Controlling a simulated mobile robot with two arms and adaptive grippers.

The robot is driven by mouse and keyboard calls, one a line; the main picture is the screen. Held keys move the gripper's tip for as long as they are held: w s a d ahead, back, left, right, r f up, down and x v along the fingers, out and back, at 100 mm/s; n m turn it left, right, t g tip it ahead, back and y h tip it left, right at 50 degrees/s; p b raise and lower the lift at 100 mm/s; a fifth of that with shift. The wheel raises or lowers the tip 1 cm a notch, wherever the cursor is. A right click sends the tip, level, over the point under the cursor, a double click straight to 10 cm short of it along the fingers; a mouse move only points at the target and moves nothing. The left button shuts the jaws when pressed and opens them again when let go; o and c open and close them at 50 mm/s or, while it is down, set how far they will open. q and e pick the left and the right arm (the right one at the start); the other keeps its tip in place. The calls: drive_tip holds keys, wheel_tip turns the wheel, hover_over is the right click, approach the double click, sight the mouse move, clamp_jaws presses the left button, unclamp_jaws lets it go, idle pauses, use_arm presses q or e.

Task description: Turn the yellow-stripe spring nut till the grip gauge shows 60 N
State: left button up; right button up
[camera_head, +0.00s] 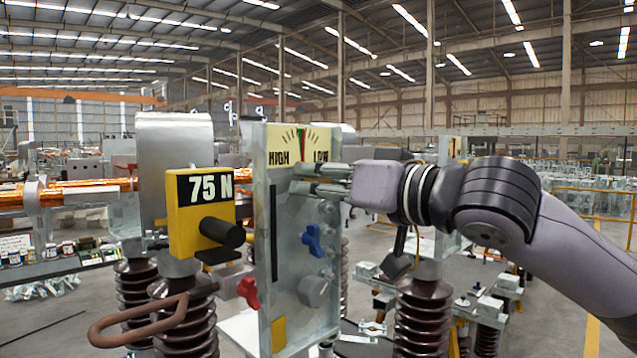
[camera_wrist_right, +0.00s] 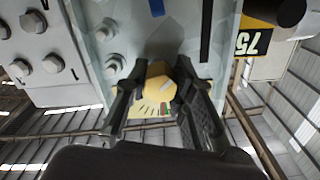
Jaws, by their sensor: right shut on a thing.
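The yellow grip gauge (camera_head: 200,215) reads 75 N on its black window, at the left of an upright metal plate (camera_head: 290,240). It also shows in the right wrist view (camera_wrist_right: 252,43). A HIGH–LOW dial (camera_head: 297,145) tops the plate, with its red pointer near the middle. My right gripper (camera_head: 300,178) reaches in from the right just below the dial. It is shut on a small pale-yellow thing (camera_wrist_right: 158,72), seen between the fingers in the wrist view, apparently the spring nut. My left gripper is out of view.
A blue knob (camera_head: 312,240), a grey knob (camera_head: 313,290) and bolts sit on the plate below my right gripper. A red knob (camera_head: 248,292) and a brown loop handle (camera_head: 140,322) stand at lower left. Brown ribbed insulators (camera_head: 423,315) stand around.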

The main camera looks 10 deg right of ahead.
clamp_jaws()
drive_tip(key=n+p, duration=0.2)
drive_tip(key=n, duration=0.2)
drive_tip(key=shift+r, duration=0.15)
drive_tip(key=shift+n+p, duration=1.2)
drive_tip(key=shift+n, duration=1.1)
drive_tip(key=o, duration=1)
unclamp_jaws()
drive_tip(key=shift+c, duration=0.2)
drive_tip(key=shift+s, duration=0.1)
drive_tip(key=v, duration=1.1)
drive_tip(key=shift+s+d, duration=0.2)
drive_tip(key=shift+s, duration=0.15)
